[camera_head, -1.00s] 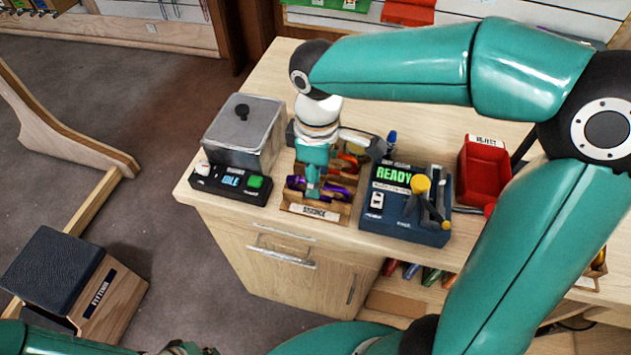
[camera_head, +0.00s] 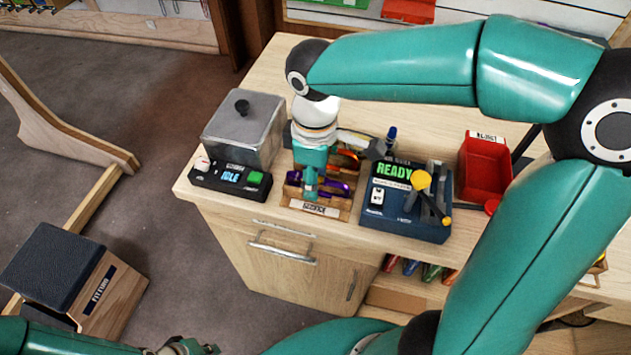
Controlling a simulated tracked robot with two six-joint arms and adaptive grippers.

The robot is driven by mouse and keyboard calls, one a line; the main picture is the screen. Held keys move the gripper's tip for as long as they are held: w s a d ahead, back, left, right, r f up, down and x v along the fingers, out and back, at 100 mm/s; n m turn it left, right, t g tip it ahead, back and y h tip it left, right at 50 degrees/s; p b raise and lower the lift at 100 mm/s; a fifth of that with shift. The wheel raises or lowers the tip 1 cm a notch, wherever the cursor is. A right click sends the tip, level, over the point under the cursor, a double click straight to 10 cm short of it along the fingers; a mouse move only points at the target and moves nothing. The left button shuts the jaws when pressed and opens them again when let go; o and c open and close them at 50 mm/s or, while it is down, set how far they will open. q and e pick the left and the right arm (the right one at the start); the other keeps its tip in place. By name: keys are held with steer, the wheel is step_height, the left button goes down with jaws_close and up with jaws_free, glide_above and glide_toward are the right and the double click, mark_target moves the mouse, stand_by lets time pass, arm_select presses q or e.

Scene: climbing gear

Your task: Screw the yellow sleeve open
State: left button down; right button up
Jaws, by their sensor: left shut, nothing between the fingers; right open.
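A wooden tray (camera_head: 345,212) on the bench holds a purple carabiner (camera_head: 335,189) at its front and an orange one (camera_head: 346,158) behind. I cannot make out a yellow sleeve on either; my arm hides part of the tray. My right gripper (camera_head: 310,190) points down over the left part of the tray, beside the purple carabiner. It is open, and I cannot tell whether it touches anything. My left gripper (camera_head: 186,348) is shut and empty at the bottom edge of the picture, away from the bench.
A blue device (camera_head: 400,228) reading READY, with a yellow knob (camera_head: 421,180), stands right of the tray. A grey lidded box (camera_head: 236,135) and a black IDLE panel (camera_head: 232,182) stand left. A red bin (camera_head: 486,165) is further right. My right arm crosses above the bench.

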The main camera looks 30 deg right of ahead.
steer(key=shift+s+a, duration=0.1)
steer(key=shift+f, duration=0.2)
steer(key=shift+f+b, duration=1.15)
steer(key=shift+f, duration=0.05)
steer(key=shift+w+d, duration=0.55)
steer(key=shift+d, duration=0.05)
steer(key=shift+r, duration=0.1)
steer(key=shift+r+p, duration=1.4)
steer(key=shift+p, duration=0.05)
